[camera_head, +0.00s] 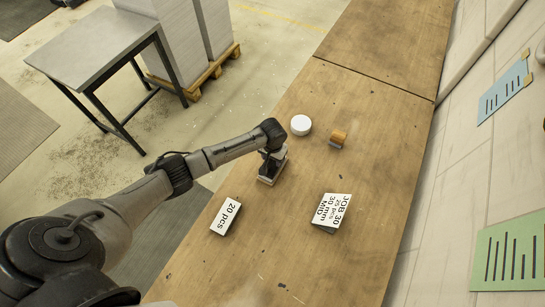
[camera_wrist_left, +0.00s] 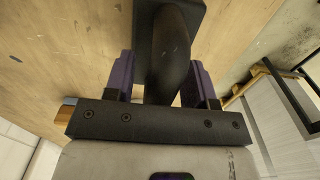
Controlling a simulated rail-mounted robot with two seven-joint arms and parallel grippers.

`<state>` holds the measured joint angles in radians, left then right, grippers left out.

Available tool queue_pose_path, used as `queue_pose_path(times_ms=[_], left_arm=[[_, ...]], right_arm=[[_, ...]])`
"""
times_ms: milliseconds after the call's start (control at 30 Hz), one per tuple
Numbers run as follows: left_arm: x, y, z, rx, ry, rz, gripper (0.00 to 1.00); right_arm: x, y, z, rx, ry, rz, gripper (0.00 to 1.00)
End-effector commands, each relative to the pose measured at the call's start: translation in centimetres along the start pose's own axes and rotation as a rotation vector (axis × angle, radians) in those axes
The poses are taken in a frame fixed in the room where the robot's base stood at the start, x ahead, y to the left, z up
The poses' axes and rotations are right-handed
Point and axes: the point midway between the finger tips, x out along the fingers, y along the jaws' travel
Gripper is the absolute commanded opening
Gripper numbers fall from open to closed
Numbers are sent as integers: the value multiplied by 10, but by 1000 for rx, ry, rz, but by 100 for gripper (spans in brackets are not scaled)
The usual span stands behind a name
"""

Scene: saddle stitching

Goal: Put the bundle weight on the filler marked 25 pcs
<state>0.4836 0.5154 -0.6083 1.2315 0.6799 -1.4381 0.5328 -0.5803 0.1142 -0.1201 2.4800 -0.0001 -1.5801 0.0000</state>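My left gripper (camera_head: 272,154) points down at the table's left edge, over a small block (camera_head: 267,181) with a pale rim and dark parts. In the left wrist view, a dark rounded handle (camera_wrist_left: 168,55) on a dark plate stands between the two purple-padded fingers (camera_wrist_left: 160,82). I cannot tell whether the fingers press on it. My right gripper is not in view.
A white round object (camera_head: 301,125) and a small orange-brown block with a grey base (camera_head: 338,138) stand beyond the gripper on the wooden table (camera_head: 370,110). The table is clear between the labelled blocks. A grey side table (camera_head: 95,45) and a pallet stack stand left.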

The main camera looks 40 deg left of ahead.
Motion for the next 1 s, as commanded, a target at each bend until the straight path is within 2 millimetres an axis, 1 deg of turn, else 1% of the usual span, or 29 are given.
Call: queue_pose_path(times_ms=[200, 267, 333, 800, 1000], left_arm=[[-2, 0, 0, 0, 0, 0, 50], [-5, 0, 0, 0, 1, 0, 50], [-12, 0, -1, 0, 2, 1, 50], [-94, 0, -1, 1, 3, 1, 50], [-115, 0, -1, 0, 1, 1, 50]], right_arm=[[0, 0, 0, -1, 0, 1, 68], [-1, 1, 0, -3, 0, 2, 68], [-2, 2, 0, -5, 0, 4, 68], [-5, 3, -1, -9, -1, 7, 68], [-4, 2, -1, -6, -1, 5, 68]])
